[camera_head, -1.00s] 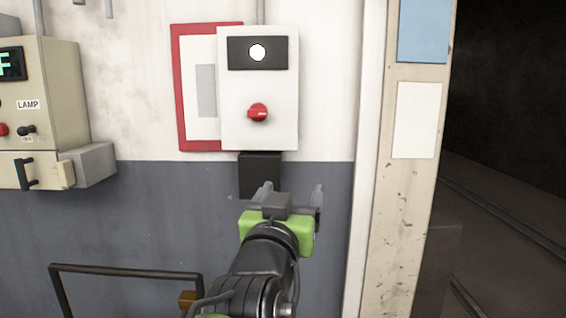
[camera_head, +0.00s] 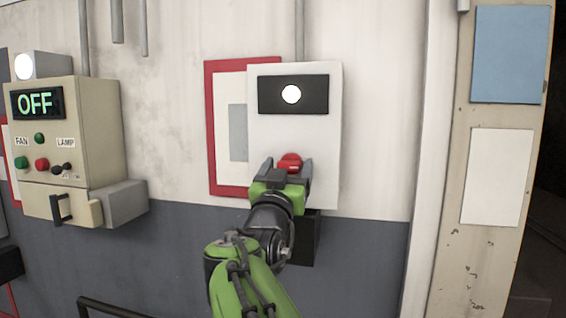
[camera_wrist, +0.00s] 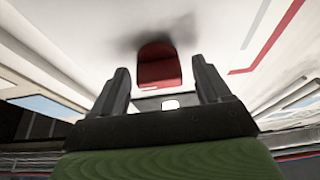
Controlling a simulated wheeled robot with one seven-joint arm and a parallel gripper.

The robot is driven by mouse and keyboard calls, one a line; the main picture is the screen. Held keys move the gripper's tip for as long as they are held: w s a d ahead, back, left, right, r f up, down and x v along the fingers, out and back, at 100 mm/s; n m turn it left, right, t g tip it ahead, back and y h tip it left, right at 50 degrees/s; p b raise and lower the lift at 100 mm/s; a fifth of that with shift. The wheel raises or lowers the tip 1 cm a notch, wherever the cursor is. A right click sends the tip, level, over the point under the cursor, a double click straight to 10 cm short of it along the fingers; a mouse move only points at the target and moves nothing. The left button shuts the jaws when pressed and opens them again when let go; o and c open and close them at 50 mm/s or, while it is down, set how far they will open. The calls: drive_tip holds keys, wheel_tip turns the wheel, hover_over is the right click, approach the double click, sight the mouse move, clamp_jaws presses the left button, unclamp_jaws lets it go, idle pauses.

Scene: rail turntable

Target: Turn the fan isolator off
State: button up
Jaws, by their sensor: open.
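The fan isolator is a white box (camera_head: 325,130) on the wall with a lit white lamp (camera_head: 291,94) in a black panel. Its red rotary knob (camera_head: 291,160) sits below the lamp. My gripper (camera_head: 283,168) is open in front of the box, its fingers around the height of the knob. In the wrist view the red knob (camera_wrist: 159,66) shows ahead, between and just beyond the two dark fingertips of my gripper (camera_wrist: 160,75). I cannot tell whether the fingers touch it. The knob's lower part is partly hidden in the head view.
A beige control box (camera_head: 100,120) at left has a display (camera_head: 35,103) reading OFF, FAN and LAMP labels and several buttons. A red-bordered white board (camera_head: 212,120) is behind the isolator. A door post (camera_head: 490,110) stands at right. A dark rail (camera_head: 130,308) is low at left.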

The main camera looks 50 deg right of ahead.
drive_tip(key=shift+s+a, duration=0.1)
drive_tip(key=shift+c, duration=0.6)
drive_tip(key=c, duration=0.9)
drive_tip(key=shift+n+t, duration=0.3)
drive_tip(key=shift+n, duration=0.2)
drive_tip(key=n+t+y, duration=0.1)
drive_tip(key=n, duration=0.1)
drive_tip(key=n+t+p, duration=0.1)
drive_tip(key=n, duration=0.2)
drive_tip(key=shift+s+r+y, duration=0.1)
drive_tip(key=shift+y, duration=0.3)
drive_tip(key=n+t+y, duration=0.1)
drive_tip(key=n, duration=0.2)
drive_tip(key=n+t+y, duration=0.1)
drive_tip(key=n, duration=0.2)
drive_tip(key=n+y, duration=0.1)
drive_tip(key=n, duration=0.2)
drive_tip(key=n+y, duration=0.1)
drive_tip(key=n, duration=0.1)
drive_tip(key=shift+n+y+b, duration=0.3)
drive_tip(key=shift+n+b, duration=0.1)
drive_tip(key=n, duration=0.2)
drive_tip(key=n+y, duration=0.1)
drive_tip(key=n, duration=0.1)
drive_tip(key=shift+r+n+y, duration=0.1)
drive_tip(key=shift+n+y, duration=0.2)
drive_tip(key=shift+g, duration=0.3)
